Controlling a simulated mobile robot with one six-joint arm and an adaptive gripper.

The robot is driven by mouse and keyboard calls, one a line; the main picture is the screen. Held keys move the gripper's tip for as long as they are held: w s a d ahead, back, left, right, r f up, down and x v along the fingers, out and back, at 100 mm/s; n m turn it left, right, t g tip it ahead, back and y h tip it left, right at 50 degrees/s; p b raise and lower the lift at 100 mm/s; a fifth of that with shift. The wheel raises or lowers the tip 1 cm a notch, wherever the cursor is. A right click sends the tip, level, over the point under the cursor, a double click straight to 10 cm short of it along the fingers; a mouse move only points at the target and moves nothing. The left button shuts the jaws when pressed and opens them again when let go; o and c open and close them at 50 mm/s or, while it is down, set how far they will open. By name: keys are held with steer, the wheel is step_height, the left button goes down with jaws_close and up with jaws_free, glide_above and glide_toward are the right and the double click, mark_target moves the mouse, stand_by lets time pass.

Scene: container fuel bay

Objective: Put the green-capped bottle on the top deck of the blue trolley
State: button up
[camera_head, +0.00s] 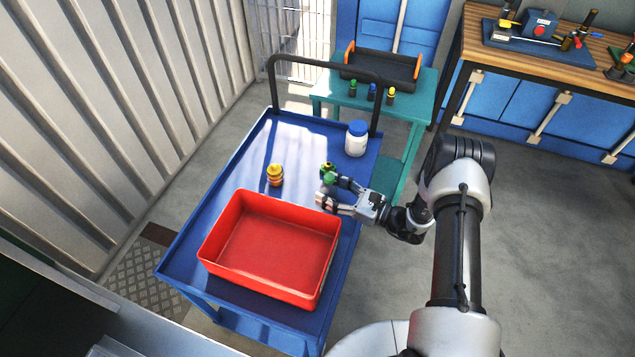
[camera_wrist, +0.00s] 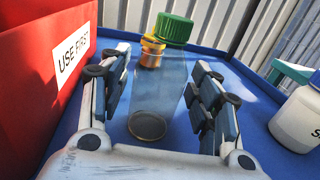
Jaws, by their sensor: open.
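The green-capped bottle, with a clear body, stands upright on the blue trolley's top deck (camera_head: 225,190), as far as I can tell. Its green cap (camera_head: 328,170) shows beside my gripper (camera_head: 326,196) in the head view. In the wrist view the green-capped bottle (camera_wrist: 160,95) is between my two fingers, with its dark round base low in the picture and its cap at the top. My gripper is open, with a finger on each side of the bottle. Gaps show beside the body; I cannot tell whether either finger touches it.
A red bin (camera_head: 270,245), marked "USE FIRST", fills the deck's near part. A small amber item (camera_head: 275,174) and a white blue-capped jar (camera_head: 356,140) stand on the deck. Several small capped bottles and a black tray (camera_head: 382,68) are on the teal stand (camera_head: 425,92) behind.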

mark_target(336, 193)
steer(key=p+v, duration=0.1)
steer(key=v, duration=0.5)
steer(key=shift+s+d, duration=0.25)
steer(key=shift+d, duration=0.05)
steer(key=s+a+r+n+g+h, duration=0.1)
steer(key=s+a+r+n+g, duration=0.1)
steer(key=s+r+n+g, duration=0.45)
steer(key=s+a+r+n+g+h, duration=0.1)
steer(key=a+r+n+h, duration=0.15)
steer(key=r, duration=0.65)
steer(key=s+a+r+n+g, duration=0.3)
steer(key=r+n, duration=0.2)
steer(key=r, duration=0.3)
steer(key=s+d+r+n+t+h, duration=0.2)
steer(key=s+d+r+n+h, duration=0.2)
steer(key=s, duration=0.4)
steer(key=s+d+r+n+t+h, duration=0.3)
steer(key=s+d+r+n+h, duration=0.2)
steer(key=s, duration=0.4)
steer(key=r+n+h, duration=0.1)
steer(key=h, duration=0.1)
steer(key=shift+s+r+t+h, duration=0.25)
steer(key=shift+t+h, duration=0.1)
steer(key=shift+d, duration=0.1)
steer(key=shift+c, duration=0.4)
